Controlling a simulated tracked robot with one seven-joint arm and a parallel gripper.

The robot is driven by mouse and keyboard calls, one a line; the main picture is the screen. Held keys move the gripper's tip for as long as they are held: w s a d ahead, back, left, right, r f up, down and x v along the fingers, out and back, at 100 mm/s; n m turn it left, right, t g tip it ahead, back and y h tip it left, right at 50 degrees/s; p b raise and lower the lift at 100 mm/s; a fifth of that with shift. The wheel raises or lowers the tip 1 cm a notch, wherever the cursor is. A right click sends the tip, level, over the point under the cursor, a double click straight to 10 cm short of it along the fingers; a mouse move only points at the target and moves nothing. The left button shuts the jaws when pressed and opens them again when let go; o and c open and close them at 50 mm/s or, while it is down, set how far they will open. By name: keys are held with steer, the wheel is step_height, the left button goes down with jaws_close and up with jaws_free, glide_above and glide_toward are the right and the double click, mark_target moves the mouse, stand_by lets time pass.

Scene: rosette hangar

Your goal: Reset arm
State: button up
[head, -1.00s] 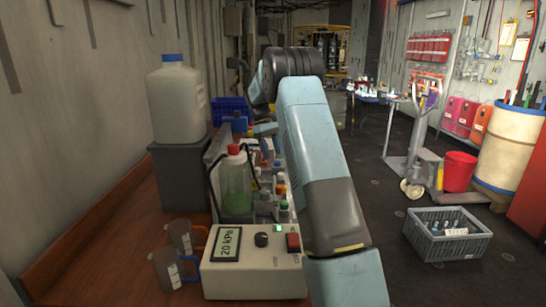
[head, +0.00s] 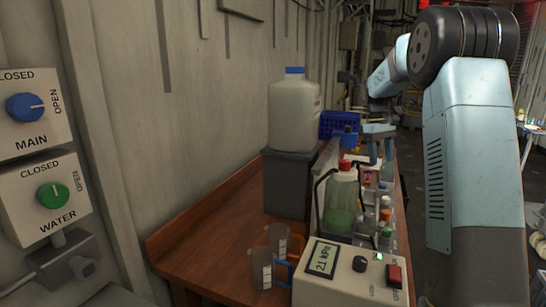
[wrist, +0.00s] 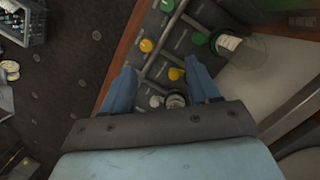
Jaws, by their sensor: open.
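My arm (head: 480,150) rises at the right of the head view, bends at a dark elbow joint and reaches back over the bench. My gripper (head: 380,155) hangs over the far part of a rack of capped bottles, pointing down. In the wrist view my gripper (wrist: 163,85) has its two blue fingers spread wide apart, with nothing held between them. Below it lies a grey rack (wrist: 158,70) with yellow and green caps. I cannot tell the exact height of the fingertips above the rack.
A pump box (head: 350,275) with a display stands at the bench front, beside two beakers (head: 264,268). A green-liquid bottle (head: 341,205) and a large white jug (head: 293,115) stand behind. Valve panels (head: 40,195) are on the left wall. A crate (wrist: 22,20) lies on the floor.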

steer(key=s+a+r+m+t, duration=0.15)
steer(key=s+a+r, duration=0.3)
steer(key=s, duration=0.55)
steer(key=s+a+r+t, duration=0.3)
steer(key=s+r, duration=0.2)
steer(key=s, duration=0.5)
steer(key=s+a+f+m+t, duration=0.1)
steer(key=s+a+f, duration=0.1)
steer(key=s, duration=0.7)
steer(key=s+a+f+m+t+y, duration=0.1)
steer(key=s+a+f+t, duration=0.1)
steer(key=s, duration=0.8)
steer(key=shift+s+a+f+y, duration=0.15)
steer(key=shift+a+f+y, duration=0.15)
steer(key=shift+a+f, duration=0.25)
steer(key=shift+d+t, duration=0.1)
steer(key=shift+t, duration=0.15)
steer(key=shift+d, duration=0.1)
